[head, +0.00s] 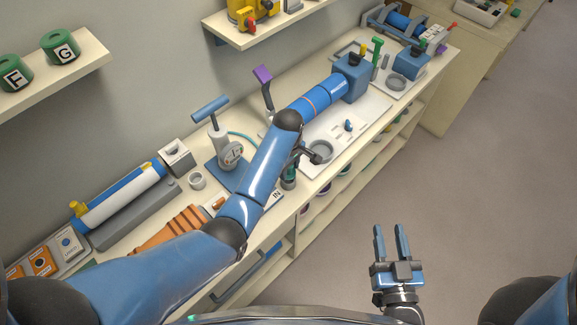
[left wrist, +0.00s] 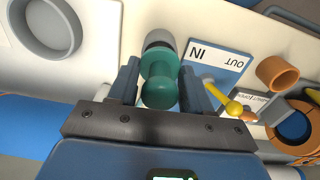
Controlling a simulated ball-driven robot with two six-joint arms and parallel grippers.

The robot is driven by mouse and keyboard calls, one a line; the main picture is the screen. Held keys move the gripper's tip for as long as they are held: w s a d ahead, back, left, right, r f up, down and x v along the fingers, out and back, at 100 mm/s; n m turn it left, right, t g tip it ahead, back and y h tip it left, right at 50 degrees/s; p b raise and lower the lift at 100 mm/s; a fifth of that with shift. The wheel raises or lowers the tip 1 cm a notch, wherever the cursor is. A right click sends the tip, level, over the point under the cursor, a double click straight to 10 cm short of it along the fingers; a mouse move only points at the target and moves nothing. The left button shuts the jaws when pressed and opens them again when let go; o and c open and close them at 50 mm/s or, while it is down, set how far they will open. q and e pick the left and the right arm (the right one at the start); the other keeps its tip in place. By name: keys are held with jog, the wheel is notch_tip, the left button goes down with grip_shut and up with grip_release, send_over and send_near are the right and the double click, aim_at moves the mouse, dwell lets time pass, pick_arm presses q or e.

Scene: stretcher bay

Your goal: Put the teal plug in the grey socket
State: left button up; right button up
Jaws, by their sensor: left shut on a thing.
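The teal plug (left wrist: 160,82) is between the two fingers of my left gripper (left wrist: 160,88), which is shut on it. In the head view the plug (head: 289,178) shows dark green below my left gripper (head: 297,162), partly hidden by my arm. A grey round rim, seemingly the grey socket (left wrist: 158,38), shows right behind the plug's far end in the left wrist view. The plug hides most of it, so I cannot tell whether the plug touches it or sits inside. My right gripper (head: 391,245) is open and empty, over the floor in front of the bench.
A grey ring dish (left wrist: 46,24) stands on the white tray to the left. The floor (head: 480,170) is clear.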

pick_arm(q)
jog(key=shift+f+b, duration=0.6)
jog(key=shift+f, duration=0.6)
dwell(0.5)
jog(key=o, duration=1.1)
jog(key=shift+o, duration=0.2)
jog(key=shift+r, duration=0.1)
jog(key=shift+r, duration=0.65)
notch_tip(320, 180, up, 7)
jog(key=shift+f+b, duration=0.1)
jog(key=shift+b, duration=0.9)
jog(key=shift+r+p, duration=0.6)
jog(key=shift+r, duration=0.7)
